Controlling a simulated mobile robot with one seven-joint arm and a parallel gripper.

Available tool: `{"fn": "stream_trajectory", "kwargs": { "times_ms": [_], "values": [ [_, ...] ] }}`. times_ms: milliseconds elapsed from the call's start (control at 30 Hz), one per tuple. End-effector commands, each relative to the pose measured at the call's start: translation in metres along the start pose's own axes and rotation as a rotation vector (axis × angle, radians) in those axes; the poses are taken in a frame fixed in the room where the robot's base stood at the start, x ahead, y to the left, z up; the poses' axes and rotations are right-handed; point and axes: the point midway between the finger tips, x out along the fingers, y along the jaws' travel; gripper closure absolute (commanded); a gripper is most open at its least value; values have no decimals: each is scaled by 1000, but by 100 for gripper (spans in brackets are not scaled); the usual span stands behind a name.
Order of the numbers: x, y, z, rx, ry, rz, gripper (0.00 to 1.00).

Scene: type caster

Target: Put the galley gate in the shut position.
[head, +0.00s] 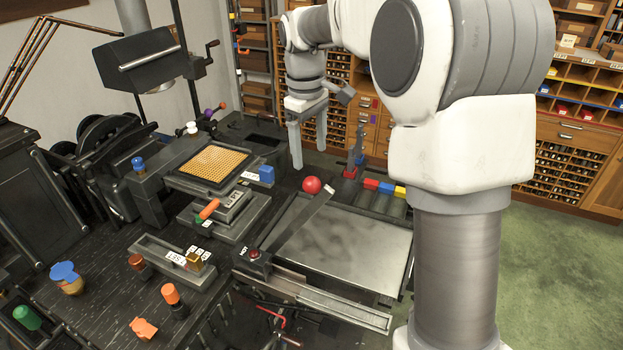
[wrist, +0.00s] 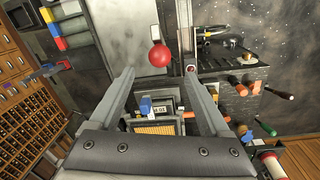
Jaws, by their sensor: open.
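The galley is a pale metal plate in a dark frame (head: 345,245); it also shows at the top of the wrist view (wrist: 125,25). A long dark bar (head: 292,222), which looks like the galley gate, slants along the galley's left side from a red-buttoned block near the front. A red ball knob (head: 311,185) is by its far end; whether they join is unclear. My gripper (head: 309,160) is open and empty, pointing down, above and behind the knob in the head view. In the wrist view the knob (wrist: 159,55) lies centred just beyond the fingertips (wrist: 157,75).
The caster with an orange-dotted grid (head: 215,163) and a blue block (head: 266,175) stands left of the knob. Red, blue and yellow blocks (head: 385,188) line the galley's far edge. A metal rail (head: 320,293) runs along the front. Several coloured knobs stand at front left.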

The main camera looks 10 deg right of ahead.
Motion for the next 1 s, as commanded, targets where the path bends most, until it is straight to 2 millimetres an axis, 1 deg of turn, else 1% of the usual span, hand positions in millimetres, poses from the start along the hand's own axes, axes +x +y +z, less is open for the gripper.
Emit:
{"fn": "stream_trajectory", "kwargs": {
  "times_ms": [33,200,300,400,500,600,833,867,1000],
  "values": [
    [12,0,1,0,-4,-3,19],
    [47,0,1,0,-4,-2,19],
    [64,0,1,0,-2,-1,19],
    [76,0,0,0,-2,-1,19],
    [84,0,0,1,0,0,19],
    [88,0,0,1,0,0,19],
    [88,0,0,1,1,1,19],
    [88,0,0,1,1,1,21],
    [88,0,0,0,1,1,46]
  ]
}}
